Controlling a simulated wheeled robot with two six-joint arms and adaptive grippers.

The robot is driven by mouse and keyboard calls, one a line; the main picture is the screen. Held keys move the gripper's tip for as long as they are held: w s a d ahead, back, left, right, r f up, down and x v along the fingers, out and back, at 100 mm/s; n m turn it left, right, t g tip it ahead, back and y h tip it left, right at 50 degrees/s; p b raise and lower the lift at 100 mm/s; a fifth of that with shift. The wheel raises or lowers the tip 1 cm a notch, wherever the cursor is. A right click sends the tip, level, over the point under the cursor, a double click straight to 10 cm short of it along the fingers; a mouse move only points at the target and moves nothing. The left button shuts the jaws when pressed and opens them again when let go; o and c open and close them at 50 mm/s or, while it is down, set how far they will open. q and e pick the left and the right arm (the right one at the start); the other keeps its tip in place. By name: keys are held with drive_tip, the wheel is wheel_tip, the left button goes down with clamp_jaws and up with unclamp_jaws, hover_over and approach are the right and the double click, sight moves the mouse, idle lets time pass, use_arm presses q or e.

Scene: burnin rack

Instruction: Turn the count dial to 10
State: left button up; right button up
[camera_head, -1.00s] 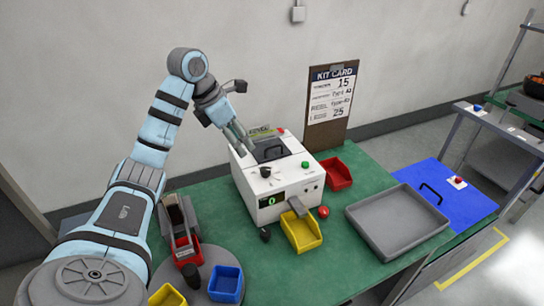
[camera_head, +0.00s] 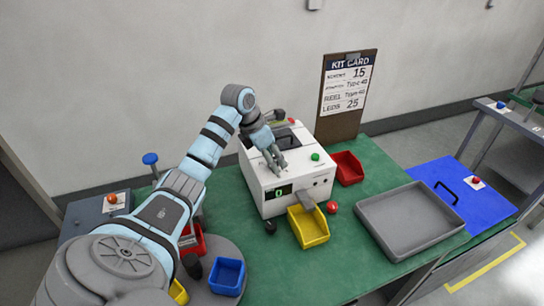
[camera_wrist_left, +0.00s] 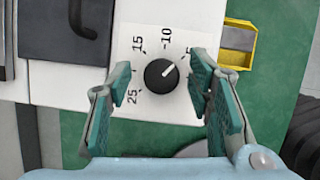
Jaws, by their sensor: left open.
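The count dial (camera_wrist_left: 160,75) is a round black knob on the white top of the machine, in the middle of the left wrist view. Its white pointer line aims to the upper right, between the 10 mark and a 5 mark partly covered by a finger. The marks 15 and 25 show on its left. My left gripper (camera_wrist_left: 158,88) is open, with one finger on either side of the dial and a gap to it. In the head view my left gripper (camera_head: 277,160) is over the white machine (camera_head: 257,182) and hides the dial. My right gripper is not in view.
The machine's display (camera_head: 279,192) reads 0. A green button (camera_head: 315,156) and dark handle sit nearby. A yellow bin (camera_head: 309,228), red bin (camera_head: 347,167) and grey tray (camera_head: 408,218) stand around it. The kit card (camera_head: 347,88) reads 15 and 25. Green table shows between them.

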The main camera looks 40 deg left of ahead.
use_arm(q)
drive_tip(key=shift+s+r, duration=0.15)
drive_tip(key=shift+s, duration=0.1)
drive_tip(key=shift+c, duration=0.6)
clamp_jaws()
drive_tip(key=shift+n, duration=0.3)
drive_tip(key=n+p, duration=0.1)
drive_tip(key=n+y+p, duration=0.1)
drive_tip(key=n, duration=0.1)
drive_tip(key=shift+d+r, duration=0.1)
drive_tip(key=shift+d, duration=0.1)
drive_tip(key=shift+n+y+p, duration=0.9)
drive_tip(key=shift+n, duration=1)
